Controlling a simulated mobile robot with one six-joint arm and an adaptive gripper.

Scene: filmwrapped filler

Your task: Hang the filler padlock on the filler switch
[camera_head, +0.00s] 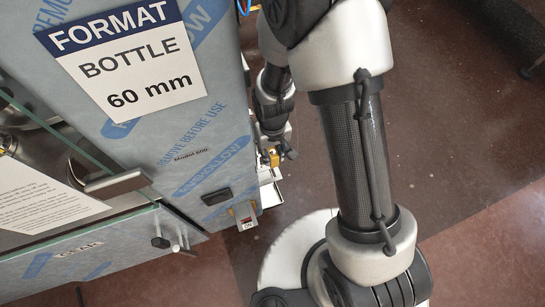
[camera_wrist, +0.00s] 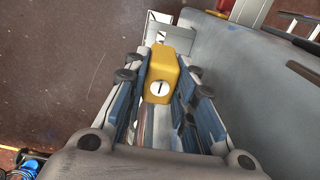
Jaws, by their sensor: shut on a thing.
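In the wrist view my gripper (camera_wrist: 162,82) is shut on the yellow filler padlock (camera_wrist: 162,70), which has a white round label with a dark mark. Its shackle cannot be made out. In the head view the padlock (camera_head: 274,157) is a small yellow patch at my gripper (camera_head: 274,149), close beside the right edge of the wrapped machine. I cannot tell for certain which part is the filler switch. A small grey box with a red mark and a white label (camera_head: 243,214) sits at the machine's lower corner. The padlock appears apart from it.
The film-wrapped filler (camera_head: 190,165) fills the left of the head view, with a format sign (camera_head: 124,58) and a glass door edge. A pale grey plate (camera_wrist: 177,39) lies beyond the padlock in the wrist view. Brown floor (camera_head: 470,150) is open to the right.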

